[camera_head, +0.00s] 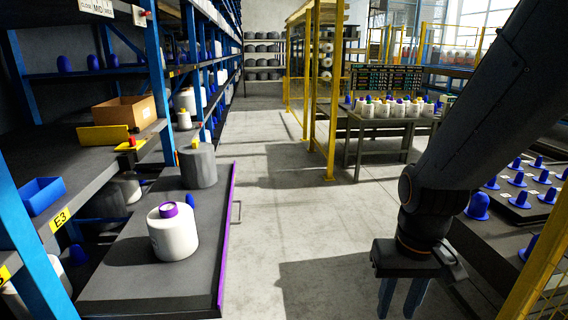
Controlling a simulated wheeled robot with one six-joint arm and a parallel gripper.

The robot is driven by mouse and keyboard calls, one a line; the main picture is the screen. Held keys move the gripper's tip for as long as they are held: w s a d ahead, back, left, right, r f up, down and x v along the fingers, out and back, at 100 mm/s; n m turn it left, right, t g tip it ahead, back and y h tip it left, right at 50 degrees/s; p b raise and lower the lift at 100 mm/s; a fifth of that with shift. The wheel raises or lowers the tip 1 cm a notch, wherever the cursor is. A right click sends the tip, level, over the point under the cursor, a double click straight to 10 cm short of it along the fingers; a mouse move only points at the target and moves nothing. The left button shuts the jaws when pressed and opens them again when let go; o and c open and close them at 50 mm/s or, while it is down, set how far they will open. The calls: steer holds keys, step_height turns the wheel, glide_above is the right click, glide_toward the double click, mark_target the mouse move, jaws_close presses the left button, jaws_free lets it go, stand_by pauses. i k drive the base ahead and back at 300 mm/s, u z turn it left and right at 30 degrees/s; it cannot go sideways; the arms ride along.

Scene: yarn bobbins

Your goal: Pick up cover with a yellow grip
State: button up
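A dark grey cylindrical cover (198,167) stands upright on the pulled-out grey shelf at the left. A small yellow piece (195,143), which looks like its grip, shows at its top. My gripper (401,298) hangs at the lower right, well to the right of the cover and nearer to me. Its two blue fingers point down with a gap between them and nothing visible in it. The fingertips come close to the bottom edge of the picture.
A white bobbin with a purple ring (172,233) stands in front of the cover. The shelf has a purple edge (228,240). A blue rack post (158,75) rises behind. A cardboard box (124,112) and blue bin (41,195) sit left. The floor (290,215) between shelf and gripper is clear.

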mark_target(197, 161)
steer(key=z, duration=0.1)
steer(key=i, duration=1.75)
steer(key=u, duration=0.8)
steer(key=i, duration=1.8)
steer(key=u, duration=0.9)
